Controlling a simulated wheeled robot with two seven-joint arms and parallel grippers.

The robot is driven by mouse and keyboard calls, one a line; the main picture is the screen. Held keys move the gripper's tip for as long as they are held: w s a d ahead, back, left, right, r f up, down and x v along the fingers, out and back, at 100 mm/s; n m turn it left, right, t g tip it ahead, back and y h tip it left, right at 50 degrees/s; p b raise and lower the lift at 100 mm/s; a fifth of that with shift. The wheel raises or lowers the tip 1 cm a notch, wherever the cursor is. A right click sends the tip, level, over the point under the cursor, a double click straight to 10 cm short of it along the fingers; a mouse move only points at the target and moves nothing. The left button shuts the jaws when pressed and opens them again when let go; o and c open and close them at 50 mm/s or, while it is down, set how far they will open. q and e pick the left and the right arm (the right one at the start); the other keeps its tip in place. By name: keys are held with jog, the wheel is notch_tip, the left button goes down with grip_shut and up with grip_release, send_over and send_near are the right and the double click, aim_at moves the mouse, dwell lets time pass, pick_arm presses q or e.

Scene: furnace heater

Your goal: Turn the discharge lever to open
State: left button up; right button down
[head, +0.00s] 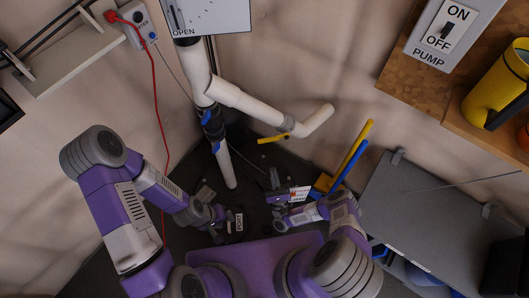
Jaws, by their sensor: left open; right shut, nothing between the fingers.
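A yellow lever (275,138) sits on the white side pipe (250,105), near its bent outlet end. It lies nearly level in the picture, and I cannot read a label for it. Small blue valve handles (206,119) show on the dark fitting of the upright pipe. My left gripper (228,222) is open, low in the middle, below the pipe and apart from the yellow lever. My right gripper (277,212) is shut and empty, to the right of the left one, also below the lever and not touching it. The fingertips are small and partly hidden against the dark floor.
A sign marked OPEN (210,18) is at the top. A pump switch (447,30) is at the upper right, beside a yellow jug (497,90). A red cable (157,105) hangs on the left. Yellow and blue handles (352,158) stand beside a grey panel (430,215).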

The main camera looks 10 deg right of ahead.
aim_at(273, 138)
jog(key=p+x, duration=0.2)
jog(key=x, duration=0.7)
jog(key=shift+w+r, duration=0.25)
jog(key=shift+r, duration=0.1)
